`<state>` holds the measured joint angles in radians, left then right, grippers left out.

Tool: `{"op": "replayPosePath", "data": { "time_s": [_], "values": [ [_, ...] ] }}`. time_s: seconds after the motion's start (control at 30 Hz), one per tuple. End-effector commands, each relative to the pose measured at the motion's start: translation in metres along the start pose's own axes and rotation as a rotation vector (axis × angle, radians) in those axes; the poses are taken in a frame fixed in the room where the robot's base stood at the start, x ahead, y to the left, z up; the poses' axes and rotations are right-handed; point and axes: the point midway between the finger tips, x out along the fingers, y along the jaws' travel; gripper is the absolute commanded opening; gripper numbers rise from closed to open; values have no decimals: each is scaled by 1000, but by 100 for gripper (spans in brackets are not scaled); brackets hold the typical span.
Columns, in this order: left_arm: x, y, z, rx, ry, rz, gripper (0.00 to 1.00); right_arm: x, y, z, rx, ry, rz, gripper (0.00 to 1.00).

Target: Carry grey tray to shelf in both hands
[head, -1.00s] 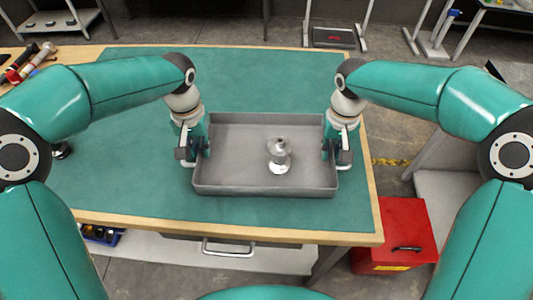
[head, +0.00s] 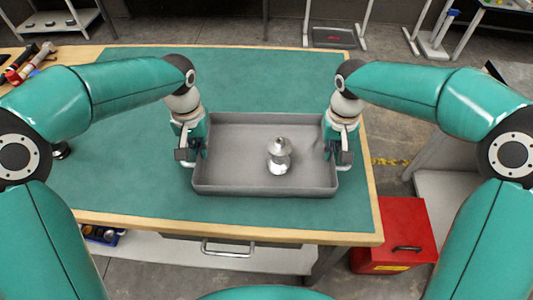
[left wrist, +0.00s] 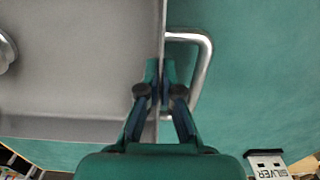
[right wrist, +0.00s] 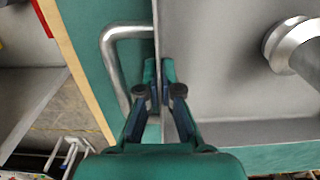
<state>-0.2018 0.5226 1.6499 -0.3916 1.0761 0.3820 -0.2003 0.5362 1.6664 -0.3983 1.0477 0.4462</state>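The grey tray (head: 235,186) rests on the green mat near the table's front right corner. A shiny metal piece (head: 279,158) stands inside it, right of centre. My left gripper (head: 203,150) is at the tray's left wall; in the left wrist view its fingers (left wrist: 160,75) are closed on that wall, beside a metal bar handle (left wrist: 205,65). My right gripper (head: 328,150) is at the right wall; in the right wrist view its fingers (right wrist: 160,75) are closed on that wall, beside another handle (right wrist: 108,55). I cannot tell which surface is the shelf.
A light grey surface (head: 445,200) stands right of the table, across a floor gap. A red box (head: 405,225) is below the table's right edge. Tools (head: 30,62) lie at the far left. The mat (head: 120,150) left of the tray is mostly clear.

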Motion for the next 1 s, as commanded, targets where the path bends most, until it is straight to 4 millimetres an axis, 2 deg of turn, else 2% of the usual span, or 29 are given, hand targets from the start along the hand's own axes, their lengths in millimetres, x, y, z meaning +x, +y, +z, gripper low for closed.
{"op": "replayPosePath", "data": {
  "time_s": [0.27,0.73,1.0],
  "values": [
    [-8,0,-1,-1,3,1,0,-8,0,-1,0,3,-1,0],
    [-46,-1,0,-2,3,1,0,-46,-1,-1,-1,2,-1,0],
    [-52,-1,0,-2,3,1,0,-52,-1,-1,-1,2,-1,0]
  ]
}}
